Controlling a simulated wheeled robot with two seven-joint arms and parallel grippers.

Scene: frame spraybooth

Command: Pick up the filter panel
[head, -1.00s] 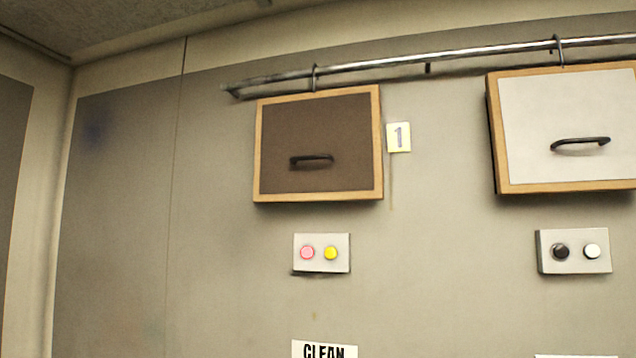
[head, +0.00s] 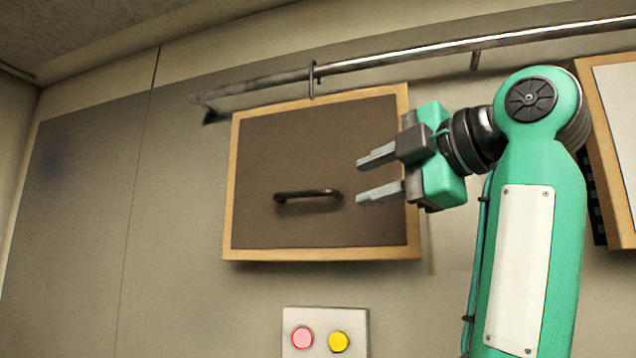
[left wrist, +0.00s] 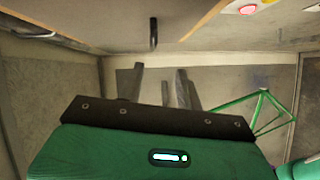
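The brown filter panel (head: 320,150) in a light wood frame hangs on the wall from a hook on a metal rail. Its black bar handle (head: 308,194) is below the panel's centre. My left gripper (head: 358,182) is in front of the panel's right side, open and empty. Its grey fingers point left, with the handle just left of the tips and not between them. In the left wrist view the handle (left wrist: 153,34) hangs down ahead of the fingers (left wrist: 160,76), apart from them. My right gripper is not in view.
A metal rail (head: 420,60) runs along the wall above. A white panel (head: 617,110) hangs at the right, partly behind my arm. A button box (head: 325,320) with a pink and a yellow button sits below the brown panel. A green wire frame (left wrist: 262,110) shows in the left wrist view.

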